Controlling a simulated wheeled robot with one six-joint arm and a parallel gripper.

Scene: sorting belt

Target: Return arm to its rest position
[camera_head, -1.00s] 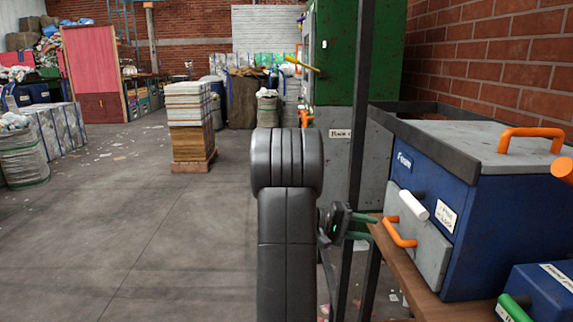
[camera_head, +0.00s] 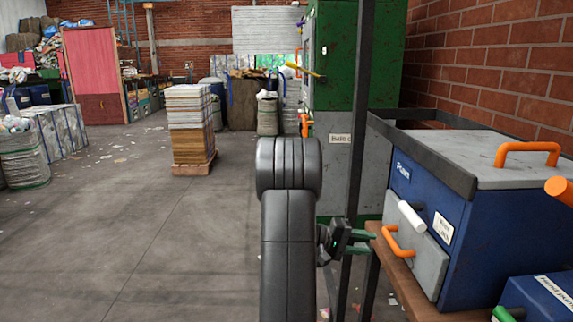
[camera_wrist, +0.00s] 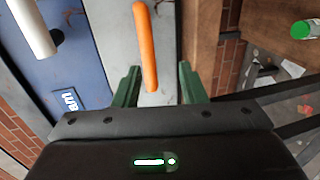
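My arm is folded upright in the middle of the head view.
The blue box (camera_head: 480,240) with a grey lid stands on a wooden bench (camera_head: 395,262). A white handle (camera_head: 411,216) sits beside the orange one. A dark post (camera_head: 357,120) rises close behind my gripper. Open floor (camera_head: 130,230) lies left, with a pallet stack (camera_head: 190,125).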

